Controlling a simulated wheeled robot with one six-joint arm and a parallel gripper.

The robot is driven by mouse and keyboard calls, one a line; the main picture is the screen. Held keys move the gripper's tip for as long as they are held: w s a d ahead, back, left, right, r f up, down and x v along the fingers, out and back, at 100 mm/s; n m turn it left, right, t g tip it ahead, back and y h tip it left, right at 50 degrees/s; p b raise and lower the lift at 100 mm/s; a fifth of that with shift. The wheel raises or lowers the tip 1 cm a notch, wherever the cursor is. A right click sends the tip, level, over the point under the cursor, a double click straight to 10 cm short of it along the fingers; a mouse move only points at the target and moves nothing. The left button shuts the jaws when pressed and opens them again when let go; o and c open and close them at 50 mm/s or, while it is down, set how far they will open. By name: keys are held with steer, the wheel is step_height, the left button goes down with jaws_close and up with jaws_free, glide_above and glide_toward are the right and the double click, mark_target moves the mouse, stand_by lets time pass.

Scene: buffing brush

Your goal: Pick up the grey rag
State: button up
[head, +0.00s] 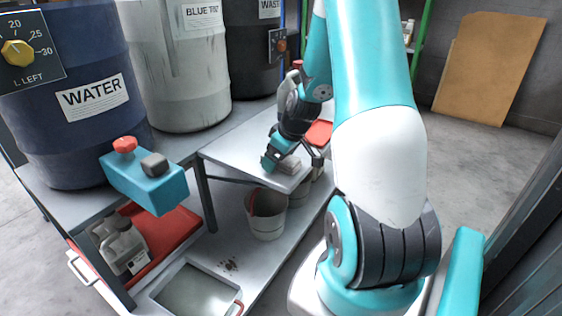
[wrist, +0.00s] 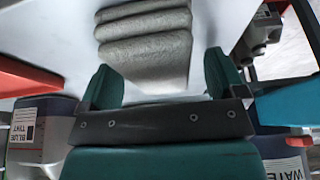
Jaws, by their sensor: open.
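The grey rag (wrist: 147,45) is a folded, layered bundle on the white tabletop in the wrist view. In the head view the rag (head: 289,166) lies near the front edge of the table, partly hidden by my gripper. My gripper (wrist: 160,68) is open, with one teal finger on either side of the rag's near end. In the head view my gripper (head: 284,158) is low over the table at the rag. I cannot tell whether the fingers touch the rag.
Large drums, including a blue WATER drum (head: 70,125), stand at the left and back. A red tray (head: 319,133) lies on the table beyond the rag. A bucket (head: 267,218) stands on the lower shelf. A teal box with a red knob (head: 145,182) is at the left.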

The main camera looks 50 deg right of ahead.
steer(key=c, duration=1)
step_height(320, 180, up, 10)
steer(key=p, duration=0.4)
steer(key=shift+r+p, duration=0.1)
steer(key=shift+p, duration=0.3)
